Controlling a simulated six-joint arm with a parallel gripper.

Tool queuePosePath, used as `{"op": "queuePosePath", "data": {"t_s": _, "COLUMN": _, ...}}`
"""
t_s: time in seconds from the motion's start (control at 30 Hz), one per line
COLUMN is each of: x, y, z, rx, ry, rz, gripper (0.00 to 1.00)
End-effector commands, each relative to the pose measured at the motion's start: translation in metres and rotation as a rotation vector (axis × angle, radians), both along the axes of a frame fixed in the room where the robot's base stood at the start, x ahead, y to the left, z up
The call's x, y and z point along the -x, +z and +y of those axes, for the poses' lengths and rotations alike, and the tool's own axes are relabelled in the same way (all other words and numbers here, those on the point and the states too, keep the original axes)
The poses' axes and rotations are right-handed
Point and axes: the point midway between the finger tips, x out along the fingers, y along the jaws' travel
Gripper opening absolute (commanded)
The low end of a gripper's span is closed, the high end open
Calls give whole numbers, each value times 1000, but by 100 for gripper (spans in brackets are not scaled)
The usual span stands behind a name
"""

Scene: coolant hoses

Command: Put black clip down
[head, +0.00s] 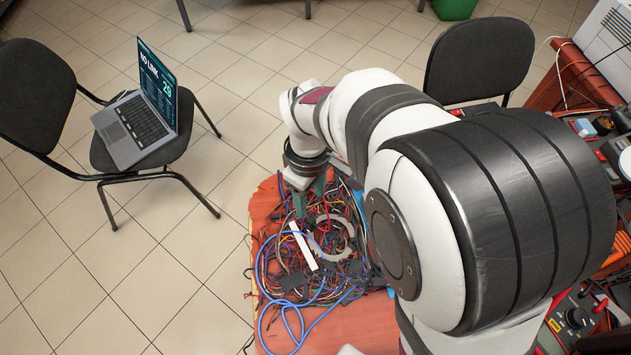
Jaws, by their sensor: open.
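My gripper (309,192) points down over the far part of a tangle of wires (290,250) on a reddish table (360,325). Its greenish fingers stand apart, and I see nothing held between them. I cannot make out the black clip for certain. Small dark pieces lie in the tangle, one near its front left (293,282), but they are too small to identify. The fingertips end close to the wires, and I cannot tell if they touch. My arm hides the table's right part.
A white strip (303,246) and a grey ring (333,238) lie in the tangle. A blue cable (268,290) loops over the front left. A chair (150,165) with a laptop (140,120) stands left, another chair (478,60) behind. Equipment crowds the right. The table's front is partly bare.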

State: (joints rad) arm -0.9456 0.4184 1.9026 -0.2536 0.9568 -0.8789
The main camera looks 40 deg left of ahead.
Motion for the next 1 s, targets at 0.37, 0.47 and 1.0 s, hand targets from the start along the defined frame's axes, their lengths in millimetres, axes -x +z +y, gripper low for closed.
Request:
{"op": "queuePosePath", "data": {"t_s": 0.37, "x": -19, "y": 57, "z": -98, "rx": -20, "ry": -533, "rz": 26, "gripper": 54}}
{"op": "queuePosePath", "data": {"t_s": 0.47, "x": 3, "y": 85, "z": -188, "rx": -38, "ry": -1100, "rz": 71, "gripper": 54}}
{"op": "queuePosePath", "data": {"t_s": 1.0, "x": 91, "y": 90, "z": -270, "rx": -76, "ry": -2054, "rz": 179, "gripper": 54}}
